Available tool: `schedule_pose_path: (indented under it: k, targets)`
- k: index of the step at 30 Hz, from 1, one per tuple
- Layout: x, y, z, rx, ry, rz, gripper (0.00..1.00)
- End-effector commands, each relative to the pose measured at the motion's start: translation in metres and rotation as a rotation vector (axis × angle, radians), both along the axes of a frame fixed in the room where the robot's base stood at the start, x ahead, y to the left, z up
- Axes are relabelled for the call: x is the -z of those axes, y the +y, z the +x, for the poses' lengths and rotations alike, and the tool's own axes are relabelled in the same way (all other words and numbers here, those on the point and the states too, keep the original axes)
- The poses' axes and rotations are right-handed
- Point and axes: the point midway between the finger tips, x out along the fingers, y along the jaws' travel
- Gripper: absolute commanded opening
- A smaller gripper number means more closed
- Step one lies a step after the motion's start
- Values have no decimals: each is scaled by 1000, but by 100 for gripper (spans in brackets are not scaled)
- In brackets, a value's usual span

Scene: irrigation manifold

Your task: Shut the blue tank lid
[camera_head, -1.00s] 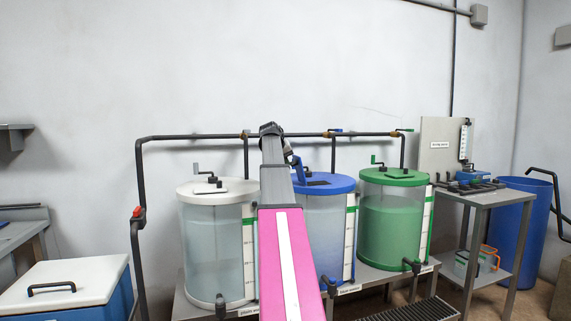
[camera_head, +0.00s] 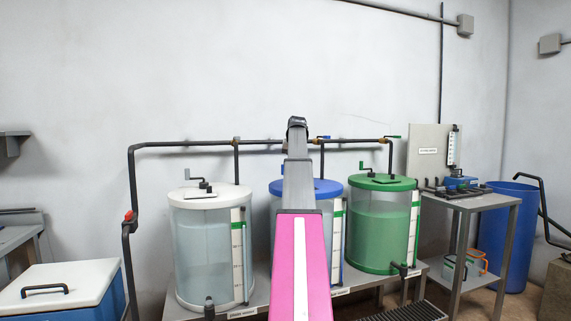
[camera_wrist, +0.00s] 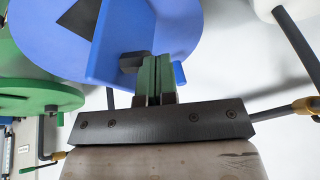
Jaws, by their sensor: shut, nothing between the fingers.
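The blue tank (camera_head: 277,228) stands between a clear tank and a green one, its middle hidden behind my arm. Its round blue top (camera_head: 328,187) shows at the arm's sides; the raised lid is hidden there. In the wrist view the blue top (camera_wrist: 180,22) fills the upper part, with a dark opening. The blue lid flap (camera_wrist: 112,50) stands up from it, with a dark block, perhaps its handle, near my fingertips. My gripper (camera_wrist: 158,62) is shut and empty, its green-dark fingers together in front of the flap. I cannot tell if they touch it.
A black pipe (camera_head: 185,144) with drop pipes runs behind the tanks. The clear tank (camera_head: 212,250) is left and the green tank (camera_head: 380,228) right, both with crank handles on top. A metal table (camera_head: 470,202) and blue barrel (camera_head: 512,230) stand at right.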

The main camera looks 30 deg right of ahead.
Motion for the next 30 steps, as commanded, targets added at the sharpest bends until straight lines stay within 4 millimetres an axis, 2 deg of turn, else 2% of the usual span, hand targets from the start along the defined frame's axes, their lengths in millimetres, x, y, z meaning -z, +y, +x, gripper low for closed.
schedule_pose_path:
  k: [2, 14, 30]
  targets:
    - [-1, -9, -1, 2, -11, 49, 0]
    - [5, -48, -11, 2, -9, 39, 0]
    - [42, -105, -26, 1, -9, 39, 0]
